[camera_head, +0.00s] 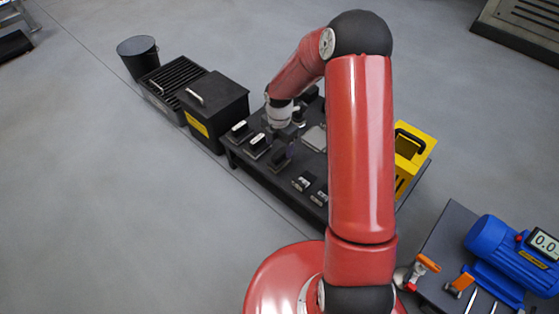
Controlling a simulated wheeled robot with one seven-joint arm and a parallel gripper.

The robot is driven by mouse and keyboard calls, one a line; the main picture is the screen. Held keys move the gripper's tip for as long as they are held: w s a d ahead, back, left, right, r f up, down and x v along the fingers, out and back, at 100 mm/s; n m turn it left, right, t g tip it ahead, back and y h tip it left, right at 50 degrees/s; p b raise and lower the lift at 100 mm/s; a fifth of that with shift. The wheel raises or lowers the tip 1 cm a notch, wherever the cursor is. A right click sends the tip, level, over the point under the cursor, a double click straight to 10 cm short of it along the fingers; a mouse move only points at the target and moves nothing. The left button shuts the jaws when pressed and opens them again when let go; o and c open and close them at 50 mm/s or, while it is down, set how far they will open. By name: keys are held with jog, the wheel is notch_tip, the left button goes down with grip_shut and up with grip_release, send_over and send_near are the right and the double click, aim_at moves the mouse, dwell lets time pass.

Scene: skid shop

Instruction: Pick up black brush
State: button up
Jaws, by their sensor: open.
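My red arm reaches over a low black table (283,192), and its pale wrist ends above the table's left half. My gripper (287,134) is small and dark here, pointing down among black items; it is open. Several small black pieces stand near it: one with a pale top (240,129) at the left edge, a similar one (258,144) beside it, and a dark one (279,158) just below the gripper. I cannot tell for sure which piece is the black brush, nor whether the fingers touch any of them. My arm hides the table's right middle.
Two small black-and-silver parts (303,182) lie near the table's front edge. A yellow box (412,152) stands at its right end. A black lidded box (214,104), a grated tray (172,80) and a bucket (138,56) stand left. A blue motor (505,260) sits lower right.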

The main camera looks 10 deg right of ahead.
aim_at(280, 153)
notch_tip(280, 153, down, 8)
jog(key=shift+w+d+r+b, duration=0.1)
jog(key=shift+w+r+b, duration=0.1)
jog(key=shift+b, duration=0.55)
jog(key=c, duration=1.1)
jog(key=shift+r, duration=0.1)
notch_tip(280, 153, up, 20)
jog(key=p, duration=0.3)
jog(key=shift+p, duration=0.35)
